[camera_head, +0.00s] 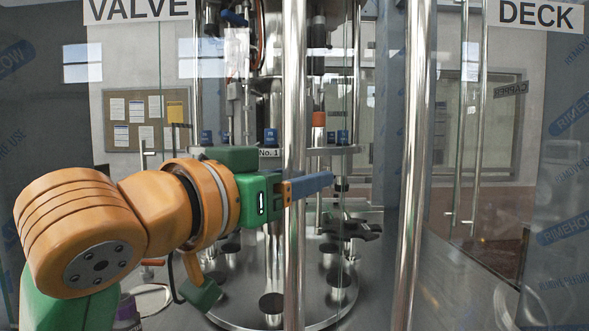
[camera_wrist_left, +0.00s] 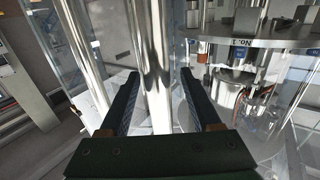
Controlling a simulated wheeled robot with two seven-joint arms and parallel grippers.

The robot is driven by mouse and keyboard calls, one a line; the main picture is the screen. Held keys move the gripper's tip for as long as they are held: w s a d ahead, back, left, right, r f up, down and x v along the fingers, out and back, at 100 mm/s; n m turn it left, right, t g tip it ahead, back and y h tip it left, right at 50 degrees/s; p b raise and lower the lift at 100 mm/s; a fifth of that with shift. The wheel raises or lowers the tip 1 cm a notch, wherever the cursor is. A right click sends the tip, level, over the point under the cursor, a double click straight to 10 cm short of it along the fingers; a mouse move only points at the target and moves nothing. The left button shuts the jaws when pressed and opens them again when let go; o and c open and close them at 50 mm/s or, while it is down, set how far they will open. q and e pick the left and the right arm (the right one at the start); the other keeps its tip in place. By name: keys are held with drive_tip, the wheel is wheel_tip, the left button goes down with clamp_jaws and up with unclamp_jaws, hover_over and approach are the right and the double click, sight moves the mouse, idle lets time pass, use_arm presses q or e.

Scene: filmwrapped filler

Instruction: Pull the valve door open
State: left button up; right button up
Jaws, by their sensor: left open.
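The valve door is a clear glass panel under the VALVE sign (camera_head: 137,9). A thick vertical chrome bar (camera_head: 294,90), which looks like its handle, runs from top to bottom of the head view. My left gripper (camera_head: 318,184) is at mid-height of this bar, with a blue finger crossing in front of it. In the left wrist view the bar (camera_wrist_left: 150,45) stands between the two open dark fingers, which are not closed on it. The far finger is hidden in the head view. My right gripper is not in view.
Behind the glass is a round machine with a plate marked No. 1 (camera_head: 269,153) and a shiny round base. Filmwrapped panels (camera_head: 566,200) stand at the sides.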

use_arm(q)
drive_tip(key=shift+s+r, duration=0.1)
drive_tip(key=shift+s, duration=0.1)
clamp_jaws()
drive_tip(key=shift+r, duration=0.1)
idle(1.0)
